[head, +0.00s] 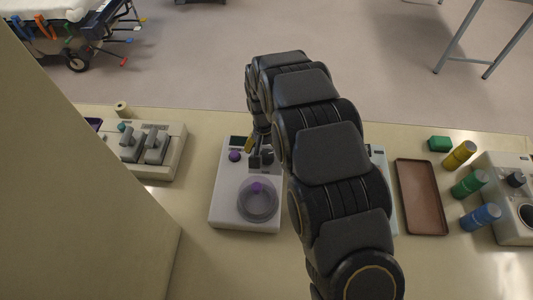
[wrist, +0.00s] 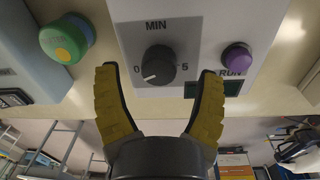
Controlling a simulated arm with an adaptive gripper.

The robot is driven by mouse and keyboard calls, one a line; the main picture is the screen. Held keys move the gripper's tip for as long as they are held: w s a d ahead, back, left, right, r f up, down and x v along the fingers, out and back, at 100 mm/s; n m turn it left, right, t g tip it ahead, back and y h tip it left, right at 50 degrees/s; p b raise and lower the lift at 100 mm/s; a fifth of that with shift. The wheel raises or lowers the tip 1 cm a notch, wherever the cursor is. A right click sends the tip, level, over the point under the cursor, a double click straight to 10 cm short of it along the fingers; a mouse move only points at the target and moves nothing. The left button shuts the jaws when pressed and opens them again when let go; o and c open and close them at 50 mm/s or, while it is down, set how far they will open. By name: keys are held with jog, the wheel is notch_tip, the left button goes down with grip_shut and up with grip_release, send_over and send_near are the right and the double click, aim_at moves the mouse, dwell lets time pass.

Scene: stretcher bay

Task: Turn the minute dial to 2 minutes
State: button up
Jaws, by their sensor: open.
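The minute dial (wrist: 158,65) is a black round knob under the label MIN, with 0 at its left and 5 at its right. Its short white pointer mark shows at the knob's lower left in the wrist view. My gripper (wrist: 158,74) is open, its two yellow fingers apart on either side of the knob; I cannot tell whether either touches it. In the head view my gripper (head: 258,150) is over the back part of the white device (head: 222,208), and the dial is not clearly visible there.
A purple RUN button (wrist: 237,57) is close right of the right finger in the wrist view. The device's round dish (head: 258,210) is in front. A brown tray (head: 421,198), green, yellow and blue cylinders (head: 468,183), and a switch box (head: 150,150) stand on the counter.

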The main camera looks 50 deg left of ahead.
notch_tip(320, 180, down, 2)
jog(key=c, duration=1.1)
jog(key=shift+n, duration=0.3)
jog(key=shift+c, duration=0.2)
jog(key=n, duration=0.4)
jog(key=shift+d, duration=0.1)
jog(key=shift+f+n, duration=0.1)
jog(key=shift+n, duration=2)
